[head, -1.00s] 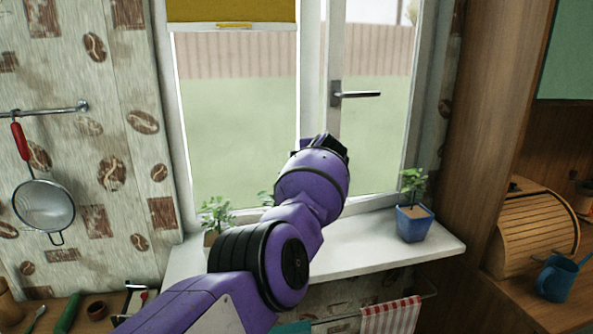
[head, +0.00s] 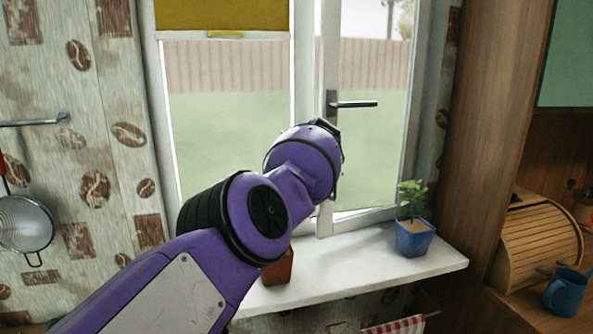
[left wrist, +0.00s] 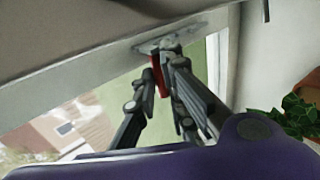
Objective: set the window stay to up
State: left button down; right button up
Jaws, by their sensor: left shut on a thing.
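The window stay (left wrist: 158,75) shows in the left wrist view as a small red lever by a metal plate on the pale window frame. My left gripper (left wrist: 162,62) is shut on it, with the red part between its fingertips. How far the stay is turned is hard to tell, because the fingers cover much of it. In the head view my purple left wrist (head: 303,165) is in front of the window's lower part and hides the stay and the fingertips. My right gripper is in neither view.
A dark window handle (head: 352,104) sits on the sash above my wrist. A blue pot with a plant (head: 414,238) stands on the white sill (head: 370,268). A red-brown pot (head: 278,268) stands close by my arm. A yellow blind (head: 222,16) hangs at the top.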

pick_arm(q)
jog(key=shift+w+a+r, duration=0.2)
jog(key=shift+r, duration=0.4)
jog(key=shift+w+a+r, duration=0.15)
jog(key=shift+a+r, duration=0.05)
jog(key=shift+r, duration=0.4)
jog(key=c, duration=2.1)
grip_release()
jog(key=shift+w, duration=0.1)
jog(key=shift+o, duration=1.3)
jog(key=shift+w+f, duration=0.2)
jog(key=shift+f, duration=0.25)
jog(key=shift+f, duration=0.15)
